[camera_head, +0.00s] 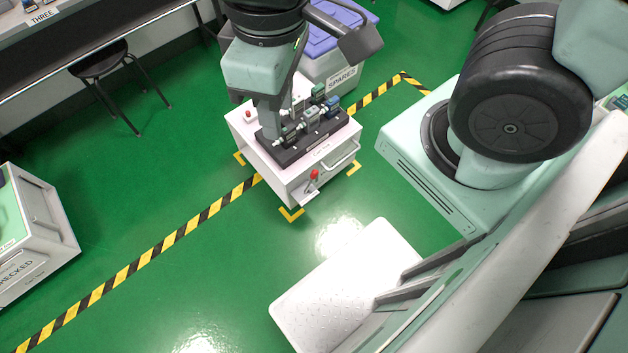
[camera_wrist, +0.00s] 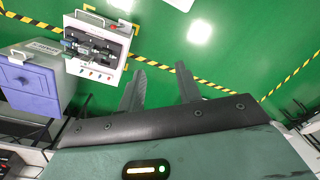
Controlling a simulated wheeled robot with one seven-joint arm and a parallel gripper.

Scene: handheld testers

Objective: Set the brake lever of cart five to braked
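The white cart (camera_head: 297,185) stands on the green floor inside yellow corner marks, with a dark tray of small devices on top. In the head view my arm covers part of the cart, and I cannot make out the fingers.
A grey bin (camera_head: 335,75) labelled SPARES with a purple lid stands behind the cart. A black-yellow floor stripe (camera_head: 150,254) runs by the cart. A checked-items unit (camera_head: 40,240) stands at left; a stool (camera_head: 98,65) is at the bench. Floor left of the cart is clear.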

